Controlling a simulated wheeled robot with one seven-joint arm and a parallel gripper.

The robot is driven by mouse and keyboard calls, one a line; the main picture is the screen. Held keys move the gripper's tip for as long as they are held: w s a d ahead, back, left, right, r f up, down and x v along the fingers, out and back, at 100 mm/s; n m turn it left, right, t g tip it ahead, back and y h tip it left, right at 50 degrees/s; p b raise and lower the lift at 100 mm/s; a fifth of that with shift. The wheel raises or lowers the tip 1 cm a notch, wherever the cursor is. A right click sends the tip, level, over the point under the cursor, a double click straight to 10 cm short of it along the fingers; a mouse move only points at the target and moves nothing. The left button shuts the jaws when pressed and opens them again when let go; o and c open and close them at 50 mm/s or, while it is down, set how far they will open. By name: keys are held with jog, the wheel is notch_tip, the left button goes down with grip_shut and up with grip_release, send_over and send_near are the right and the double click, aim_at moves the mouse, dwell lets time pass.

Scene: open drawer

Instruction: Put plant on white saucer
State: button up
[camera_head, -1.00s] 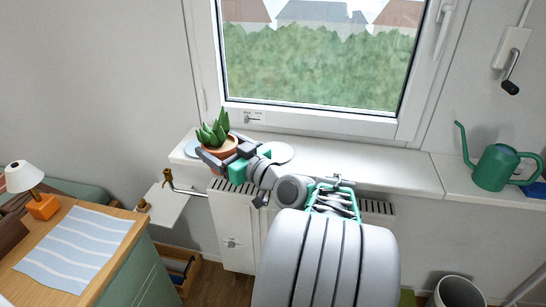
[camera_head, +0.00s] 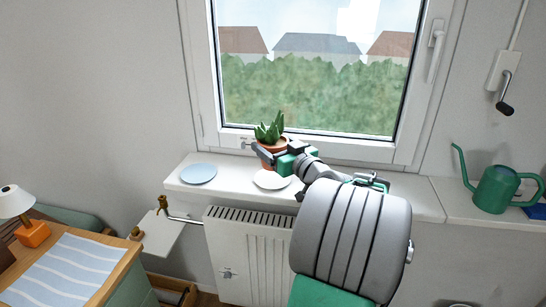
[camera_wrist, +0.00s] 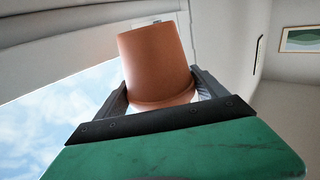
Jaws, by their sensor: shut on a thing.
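The plant (camera_head: 270,128), green with pointed leaves in a terracotta pot, is held upright by my gripper (camera_head: 278,152). In the wrist view the pot (camera_wrist: 158,62) sits between the two dark fingers, which are shut on it. The white saucer (camera_head: 270,181) lies on the windowsill, just below and in front of the pot in the head view. The pot's base is partly hidden by my gripper, and I cannot tell its exact height above the sill.
A light blue saucer (camera_head: 199,173) lies on the sill (camera_head: 415,197) to the left. The window (camera_head: 310,80) is close behind the plant. A green watering can (camera_head: 494,188) stands far right. A radiator (camera_head: 245,250) is below the sill.

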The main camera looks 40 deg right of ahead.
jog(key=shift+w+d+f, duration=0.35)
jog(key=shift+w+f, duration=0.3)
jog(key=shift+f, duration=1.75)
jog(key=shift+f, duration=0.1)
jog(key=shift+d+f, duration=0.1)
jog(key=o, duration=2)
jog(key=shift+r, duration=0.2)
jog(key=s+a+b, duration=0.1)
jog(key=s, duration=1)
jog(key=shift+s+a+b, duration=0.3)
jog(key=shift+s, duration=0.1)
